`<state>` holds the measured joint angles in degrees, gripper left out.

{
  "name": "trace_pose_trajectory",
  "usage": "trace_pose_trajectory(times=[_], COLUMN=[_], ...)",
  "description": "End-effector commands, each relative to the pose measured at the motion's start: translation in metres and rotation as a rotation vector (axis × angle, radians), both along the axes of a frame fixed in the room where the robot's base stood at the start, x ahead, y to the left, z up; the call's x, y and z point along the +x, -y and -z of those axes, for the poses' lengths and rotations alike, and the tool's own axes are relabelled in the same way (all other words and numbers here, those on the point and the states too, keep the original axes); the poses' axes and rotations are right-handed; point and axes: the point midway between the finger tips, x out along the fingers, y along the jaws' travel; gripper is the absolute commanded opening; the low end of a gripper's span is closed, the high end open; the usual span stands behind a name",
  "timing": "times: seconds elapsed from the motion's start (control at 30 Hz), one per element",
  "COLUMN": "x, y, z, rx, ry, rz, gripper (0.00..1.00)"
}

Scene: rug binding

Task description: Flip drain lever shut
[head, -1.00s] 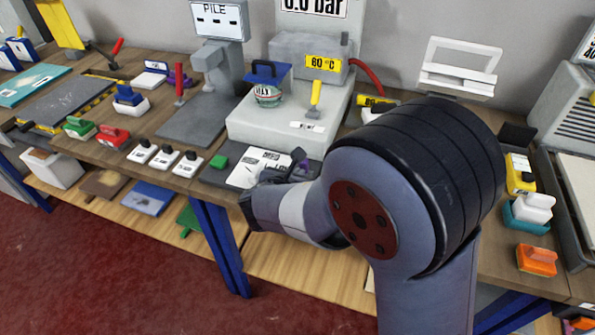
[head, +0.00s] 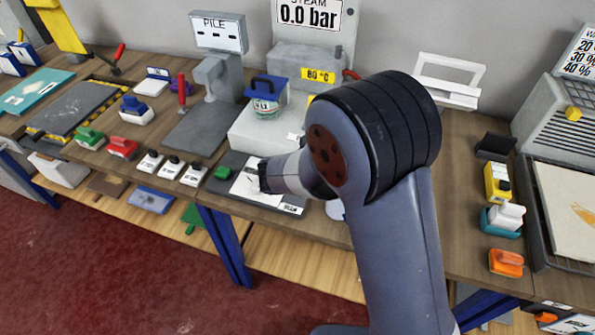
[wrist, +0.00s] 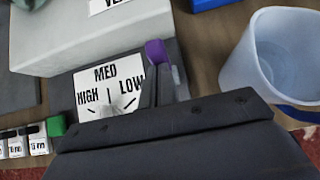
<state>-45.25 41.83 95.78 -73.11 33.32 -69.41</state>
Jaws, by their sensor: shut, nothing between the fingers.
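No lever marked drain is readable. A small yellow piece (head: 311,99) shows beside my arm at the steam box (head: 268,128); the rest is hidden by my arm. A purple-tipped piece (wrist: 157,51) stands at the edge of the plate marked HIGH, MED, LOW (wrist: 92,88) in the wrist view. My gripper (wrist: 158,76) is shut and empty, close to the purple tip; I cannot tell if they touch. In the head view its dark end (head: 268,176) is over the plate, with the fingertips hidden.
A translucent cup (wrist: 272,58) stands right of my gripper. A green block (head: 224,172) and several white switches (head: 172,168) lie left of the plate. A steam gauge sign (head: 310,14) reads 0.0 bar. Bare bench lies to the right of my arm (head: 458,190).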

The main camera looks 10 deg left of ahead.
Motion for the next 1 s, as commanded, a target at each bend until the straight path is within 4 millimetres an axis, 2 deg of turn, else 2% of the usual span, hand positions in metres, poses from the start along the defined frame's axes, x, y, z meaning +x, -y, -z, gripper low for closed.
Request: trace_pose_trajectory(times=[0.4,1.0], x=[0.0094,0.0116], y=[0.0008,0.0007], z=[-0.0025,-0.0062], rx=[0.000,0.001], ry=[0.002,0.008], rz=[0.000,0.001], gripper=[0.00,0.00])
